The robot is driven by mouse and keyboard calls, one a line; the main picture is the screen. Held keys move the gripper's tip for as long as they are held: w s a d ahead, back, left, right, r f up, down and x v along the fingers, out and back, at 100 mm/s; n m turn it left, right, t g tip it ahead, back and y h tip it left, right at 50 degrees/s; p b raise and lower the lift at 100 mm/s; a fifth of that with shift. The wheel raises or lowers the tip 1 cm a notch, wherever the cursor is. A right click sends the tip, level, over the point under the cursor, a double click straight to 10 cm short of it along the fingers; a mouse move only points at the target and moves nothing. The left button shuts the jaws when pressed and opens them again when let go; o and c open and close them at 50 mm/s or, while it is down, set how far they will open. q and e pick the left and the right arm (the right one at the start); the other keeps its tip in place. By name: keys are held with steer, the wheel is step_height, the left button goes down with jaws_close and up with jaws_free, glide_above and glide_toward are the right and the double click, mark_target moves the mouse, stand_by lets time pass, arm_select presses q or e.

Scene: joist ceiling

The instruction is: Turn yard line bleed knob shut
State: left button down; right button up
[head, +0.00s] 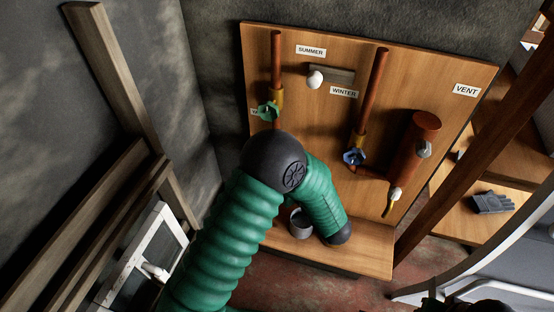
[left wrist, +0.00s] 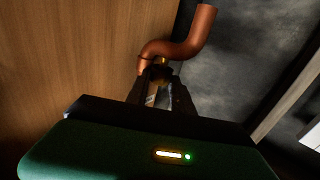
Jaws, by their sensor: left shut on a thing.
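In the left wrist view my left gripper (left wrist: 158,84) has its dark fingers closed around a small knob (left wrist: 152,99) at the brass fitting (left wrist: 160,66) below a bent copper pipe (left wrist: 180,45). The knob shows only as a pale bluish patch between the fingers, and its turn position cannot be told. In the head view my green-sleeved left arm (head: 228,230) reaches to the board and bends down to the right. It hides the lower end of the left copper pipe; the left fingers and held knob are not visible there.
The wooden board (head: 330,125) bears a green valve handle (head: 268,110), a blue valve handle (head: 355,156), a white ball knob (head: 315,79) and a copper cylinder (head: 415,150). A grey cup (head: 300,224) stands on its ledge.

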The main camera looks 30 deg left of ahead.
arm_select(q)
steer(key=m+t+h, duration=0.3)
steer(key=t, duration=0.1)
steer(key=s+a+m+t+h, duration=0.1)
steer(key=m+t+h, duration=0.1)
steer(key=shift+s+m+t+h+p, duration=0.1)
steer(key=shift+m+t+h+p, duration=0.2)
steer(key=shift+t+p, duration=0.1)
steer(key=m+t+h+p, duration=0.1)
steer(key=m+h+p, duration=0.1)
steer(key=h, duration=0.1)
steer(key=shift+s+a+r+m+t+h+p, duration=0.15)
steer(key=shift+a+m+t+h+p, duration=0.15)
steer(key=shift+m+t+p, duration=0.1)
steer(key=shift+a+m+t+h+p, duration=0.1)
steer(key=shift+m+t+h+p, duration=0.25)
steer(key=shift+h, duration=0.25)
steer(key=shift+a+f+m+t+h, duration=0.1)
steer(key=shift+f+m+t+h, duration=0.1)
steer(key=shift+m+h, duration=0.3)
steer(key=shift+a+f+m+t+h, duration=0.15)
steer(key=shift+m+h, duration=0.1)
steer(key=shift+h, duration=0.35)
steer(key=shift+r+m+h+b, duration=0.15)
steer(key=shift+m+h+b, duration=0.15)
steer(key=shift+m+h, duration=1.1)
steer(key=shift+h, duration=0.5)
